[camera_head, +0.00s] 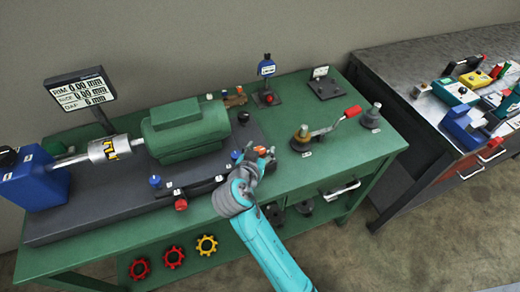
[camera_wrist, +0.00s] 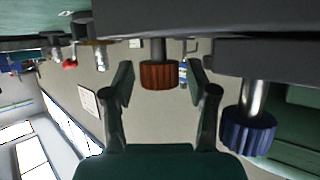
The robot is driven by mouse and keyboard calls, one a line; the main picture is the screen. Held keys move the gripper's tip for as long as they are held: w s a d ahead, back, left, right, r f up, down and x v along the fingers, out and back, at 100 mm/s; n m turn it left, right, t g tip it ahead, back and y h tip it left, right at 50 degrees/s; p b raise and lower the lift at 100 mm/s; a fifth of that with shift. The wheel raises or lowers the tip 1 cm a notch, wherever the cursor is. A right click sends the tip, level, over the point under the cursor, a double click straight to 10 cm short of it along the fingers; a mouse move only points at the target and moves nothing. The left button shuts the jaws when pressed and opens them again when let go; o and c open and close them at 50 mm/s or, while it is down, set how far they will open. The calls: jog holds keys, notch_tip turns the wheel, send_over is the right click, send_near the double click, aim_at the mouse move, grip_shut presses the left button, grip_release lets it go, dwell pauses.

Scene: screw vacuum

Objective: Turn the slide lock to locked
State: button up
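My gripper (camera_head: 262,153) is at the right front end of the dark motor base (camera_head: 100,207), and its fingers are spread in the wrist view (camera_wrist: 161,82). A ribbed reddish-brown knob (camera_wrist: 160,75) on a grey shaft shows between the fingertips, with a gap on both sides. A ribbed blue knob (camera_wrist: 248,132) is outside the fingers, at right in the wrist view. At the left front of the base are another blue knob (camera_head: 155,181) and a red knob (camera_head: 181,204). I cannot tell which part is the slide lock or its state.
A green motor (camera_head: 186,130) stands on the base behind my gripper. A lever with a red handle (camera_head: 352,112) and a dark post (camera_head: 372,116) stand to the right on the green bench (camera_head: 300,178). A second bench (camera_head: 400,70) with several tools is further right.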

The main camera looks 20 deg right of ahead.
aim_at(260, 150)
jog(key=shift+r, duration=0.1)
notch_tip(260, 150, up, 10)
jog(key=shift+f, duration=0.1)
dwell(0.6)
